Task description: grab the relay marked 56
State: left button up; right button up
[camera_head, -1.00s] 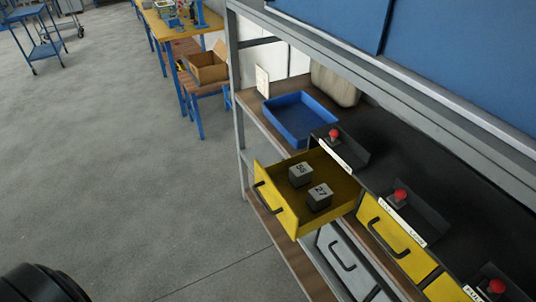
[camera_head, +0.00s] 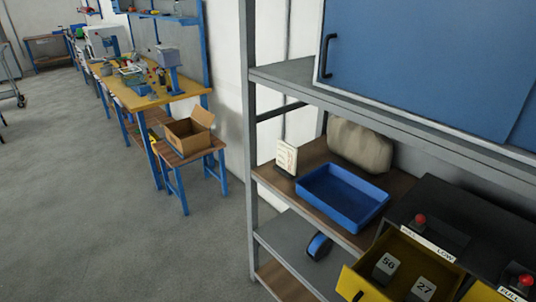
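A small grey relay (camera_head: 385,267) sits in the open yellow drawer (camera_head: 452,273) at the lower right. Its top marking is small and reads like 56 or 50. A second grey relay marked 27 (camera_head: 423,289) sits beside it, to the right and nearer the bottom edge. The drawer is pulled out, and its lower part is cut off by the bottom edge of the view. Neither of my grippers is in view.
A blue tray (camera_head: 343,197), a white card (camera_head: 286,157) and a beige sack (camera_head: 360,147) stand on the shelf behind the drawer. Red buttons (camera_head: 420,220) sit on the black unit. A cardboard box (camera_head: 188,134) rests on a stool. Open floor lies at left.

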aim_at(384, 270)
jog(key=z, duration=1)
